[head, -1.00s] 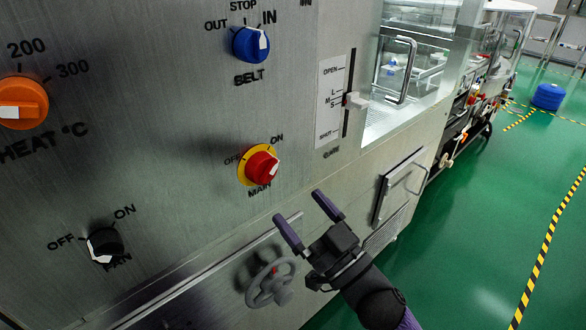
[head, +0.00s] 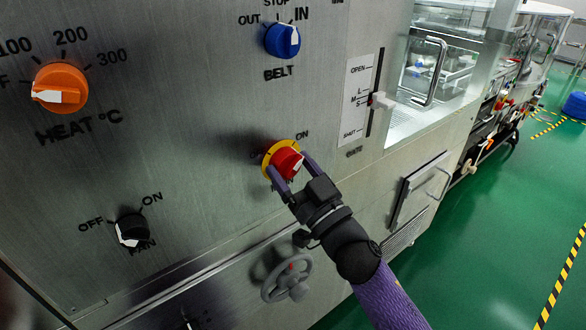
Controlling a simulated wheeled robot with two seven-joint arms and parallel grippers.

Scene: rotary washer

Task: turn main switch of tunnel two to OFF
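The main switch (head: 286,162) is a red knob on a yellow disc in the steel panel (head: 190,150). Its white mark points up and right, toward the ON label. The OFF label at its left is in shadow. My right gripper (head: 291,172) is at the switch with its fingers open, one on each side of the red knob. I cannot tell whether the fingers touch it. The MAIN label below is mostly hidden by the gripper. My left gripper is not in view.
The blue belt knob (head: 282,40) is above the switch. The orange heat knob (head: 60,88) and black fan knob (head: 132,230) are at the left. A gate slider (head: 381,101) is at the right, and a grey handwheel (head: 287,278) is below my gripper.

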